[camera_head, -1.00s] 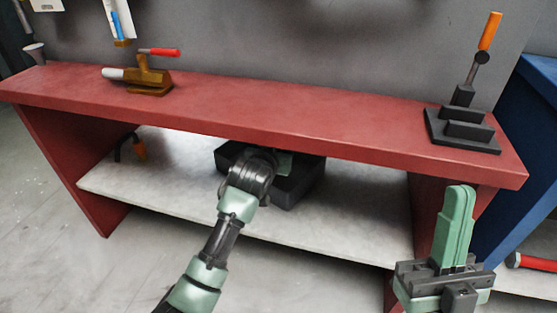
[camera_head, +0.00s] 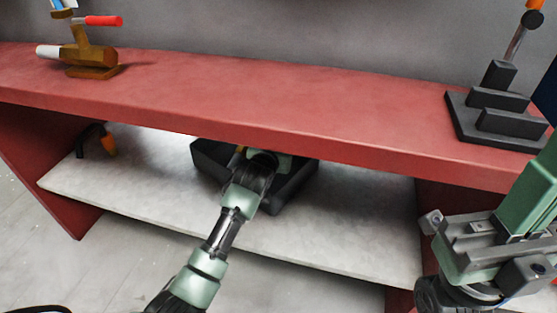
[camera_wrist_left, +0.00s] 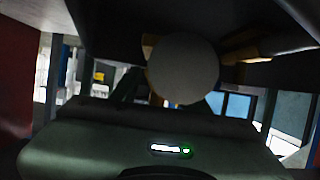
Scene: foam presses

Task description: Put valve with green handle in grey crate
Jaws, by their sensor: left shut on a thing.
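The dark grey crate (camera_head: 290,190) sits on the pale lower shelf, partly under the red tabletop. My left gripper (camera_head: 265,160) reaches in over the crate, its fingertips hidden by the wrist and the tabletop edge. In the left wrist view a pale round end (camera_wrist_left: 183,72) with brass-coloured parts around it is close in front; it looks like a valve held in the gripper. Its handle colour cannot be made out. I cannot tell whether it touches the crate. My right gripper (camera_head: 480,250) is at the right, near the table; its jaw gap is unclear.
A brass valve with a red handle (camera_head: 85,50) stands on the red table (camera_head: 260,85) at the left. A dark clamp (camera_head: 495,110) stands at the right. An orange-tipped object (camera_head: 105,143) lies on the lower shelf (camera_head: 130,190). The tabletop overhangs the crate.

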